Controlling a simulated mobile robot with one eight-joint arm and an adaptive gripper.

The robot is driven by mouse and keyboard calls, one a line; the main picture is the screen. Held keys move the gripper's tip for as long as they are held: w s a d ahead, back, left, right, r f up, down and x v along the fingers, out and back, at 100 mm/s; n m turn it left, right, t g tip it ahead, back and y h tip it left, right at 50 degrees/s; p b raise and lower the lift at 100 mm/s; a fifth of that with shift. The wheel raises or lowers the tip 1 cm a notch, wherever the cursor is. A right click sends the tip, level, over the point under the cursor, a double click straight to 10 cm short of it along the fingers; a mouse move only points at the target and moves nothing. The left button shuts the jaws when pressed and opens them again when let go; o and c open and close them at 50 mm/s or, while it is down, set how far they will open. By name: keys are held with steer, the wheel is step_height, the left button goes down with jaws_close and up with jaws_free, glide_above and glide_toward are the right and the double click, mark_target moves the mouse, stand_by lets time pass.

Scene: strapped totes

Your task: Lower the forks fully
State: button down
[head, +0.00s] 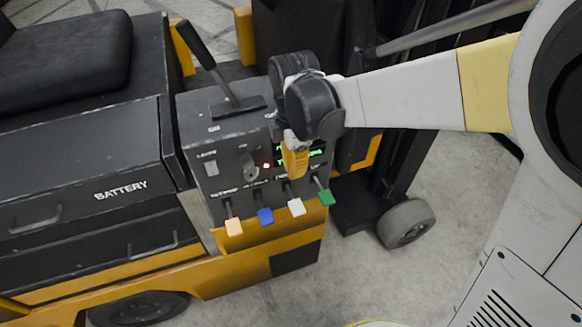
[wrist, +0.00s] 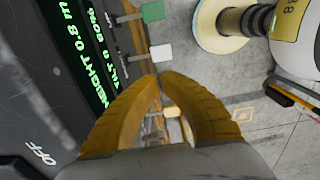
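A yellow and black forklift has a dark control panel (head: 222,150) with a row of levers along its lower front. Their knobs are beige (head: 234,227), blue (head: 265,216), white (head: 296,207) and green (head: 326,197), left to right. My gripper (head: 294,172) hangs in front of the panel's right part, above the white knob. In the wrist view my gripper's yellow fingers (wrist: 159,77) meet at the tips, with nothing seen held. The white knob (wrist: 161,53) is just beyond the tips, the green knob (wrist: 152,12) farther. A green display (wrist: 88,60) shows a height of about 0.8 m.
A black upright handle (head: 205,50) stands on top of the panel. The black battery cover (head: 80,160) and seat (head: 65,55) lie left. A grey wheel (head: 406,223) is at right. The concrete floor (head: 380,285) in front is clear.

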mark_target(294, 209)
step_height(294, 209, down, 14)
steer(key=b, duration=0.5)
steer(key=shift+r, duration=0.1)
steer(key=f+t+b, duration=0.3)
steer(key=shift+s+d+y+b, duration=0.1)
steer(key=shift+s+y+b, duration=0.2)
steer(key=shift+s+y, duration=0.1)
steer(key=shift+w+f+b, duration=0.2)
steer(key=shift+f+b, duration=0.1)
steer(key=shift+b, duration=0.1)
stand_by(5.7)
